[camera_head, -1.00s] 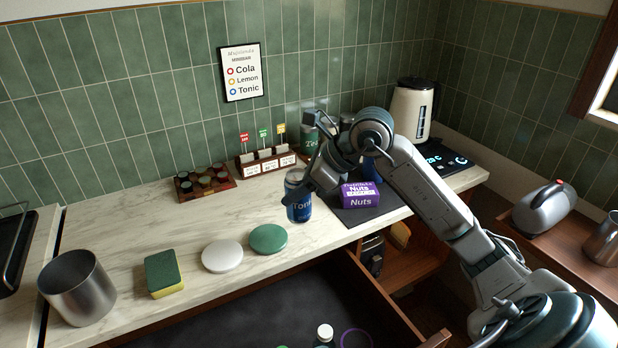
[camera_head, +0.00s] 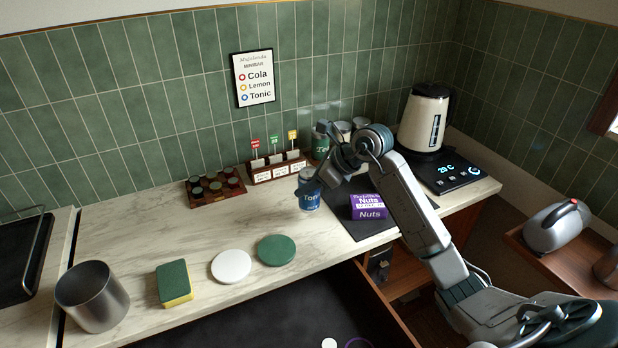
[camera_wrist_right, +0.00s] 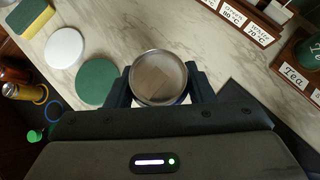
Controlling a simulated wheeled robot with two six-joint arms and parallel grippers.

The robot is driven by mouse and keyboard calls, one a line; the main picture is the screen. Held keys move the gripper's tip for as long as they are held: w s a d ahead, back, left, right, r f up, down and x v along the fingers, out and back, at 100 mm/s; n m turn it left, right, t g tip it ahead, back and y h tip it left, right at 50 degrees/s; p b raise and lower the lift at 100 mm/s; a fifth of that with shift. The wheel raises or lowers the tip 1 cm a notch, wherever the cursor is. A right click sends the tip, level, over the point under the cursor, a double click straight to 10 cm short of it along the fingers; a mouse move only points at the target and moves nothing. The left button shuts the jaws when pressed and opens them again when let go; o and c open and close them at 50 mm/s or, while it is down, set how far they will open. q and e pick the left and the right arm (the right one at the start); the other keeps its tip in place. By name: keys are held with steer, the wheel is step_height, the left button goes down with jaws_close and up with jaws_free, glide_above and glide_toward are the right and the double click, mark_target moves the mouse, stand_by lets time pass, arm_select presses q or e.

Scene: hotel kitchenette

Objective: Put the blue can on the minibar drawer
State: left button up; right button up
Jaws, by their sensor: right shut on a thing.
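The blue can (camera_head: 309,192), labelled Tonic, is upright over the counter, left of the purple nuts box. My right gripper (camera_head: 311,187) is shut on it from the right. In the right wrist view the can's silver top (camera_wrist_right: 158,77) sits between the two dark fingers. I cannot tell whether its base touches the counter. The open minibar drawer (camera_head: 388,305), with a dark bottom and wooden side, is below the counter front. Bottles (camera_wrist_right: 24,92) and a blue ring (camera_wrist_right: 38,93) show in it in the right wrist view. My left gripper is out of view.
Green (camera_head: 276,250) and white (camera_head: 231,266) discs, a sponge (camera_head: 174,283) and a metal cup (camera_head: 92,297) lie along the counter's front. Behind the can stand a label holder (camera_head: 276,170) and a jar tray (camera_head: 215,188). The nuts box (camera_head: 368,207) is close on the right.

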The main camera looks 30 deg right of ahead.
steer(key=w, duration=0.1)
steer(key=w+d, duration=0.1)
steer(key=w, duration=0.1)
steer(key=shift+w+d+f+p, duration=0.1)
steer(key=shift+d+p, duration=0.2)
steer(key=shift+p, duration=0.1)
step_height(320, 180, down, 3)
steer(key=shift+f+p, duration=0.1)
steer(key=shift+p, duration=0.9)
steer(key=shift+f+b, duration=0.3)
steer(key=shift+f, duration=0.05)
steer(key=o, duration=1.1)
steer(key=shift+o, duration=0.2)
steer(key=shift+r, duration=0.15)
